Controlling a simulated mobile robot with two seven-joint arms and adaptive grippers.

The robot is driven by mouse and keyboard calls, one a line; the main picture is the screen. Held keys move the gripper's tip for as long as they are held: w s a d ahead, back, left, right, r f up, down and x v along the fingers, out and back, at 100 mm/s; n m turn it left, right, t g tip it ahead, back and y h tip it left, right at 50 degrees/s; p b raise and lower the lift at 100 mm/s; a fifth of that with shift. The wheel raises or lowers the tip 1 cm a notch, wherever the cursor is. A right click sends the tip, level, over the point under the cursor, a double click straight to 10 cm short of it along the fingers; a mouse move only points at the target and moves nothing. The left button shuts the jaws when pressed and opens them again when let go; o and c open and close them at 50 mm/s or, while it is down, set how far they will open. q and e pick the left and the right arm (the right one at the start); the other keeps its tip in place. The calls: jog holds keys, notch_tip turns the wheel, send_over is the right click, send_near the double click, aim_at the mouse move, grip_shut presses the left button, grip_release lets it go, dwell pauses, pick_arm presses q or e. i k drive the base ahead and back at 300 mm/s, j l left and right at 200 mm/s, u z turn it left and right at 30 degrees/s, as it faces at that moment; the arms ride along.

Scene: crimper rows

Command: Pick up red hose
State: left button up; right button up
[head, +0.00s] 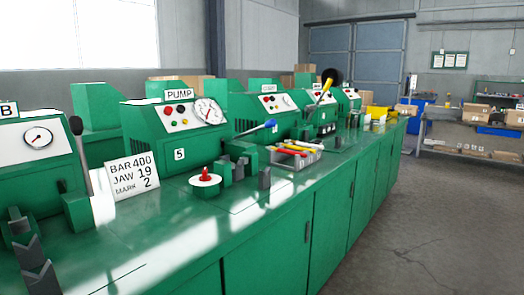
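A shallow grey tray (283,162) sits on the green bench, right of the machine marked 5. Several short rods or hoses lie in it, coloured white, yellow and red. A red piece (291,152) among them looks like the red hose, but it is small and its ends are hard to make out. Neither of my grippers shows in the head view.
A long green bench (245,205) runs from near left to far right, carrying several green machines with gauges. A red knob on a white disc (205,180) and grey blocks stand before the tray. The floor at right is clear.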

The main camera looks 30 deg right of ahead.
aim_at(277, 150)
jog(key=l+u, duration=0.45)
jog(key=l, duration=1)
jog(key=k+l+u, duration=0.1)
jog(key=l, duration=0.3)
jog(key=k+l, duration=0.1)
jog(key=l, duration=0.25)
jog(key=u, duration=0.05)
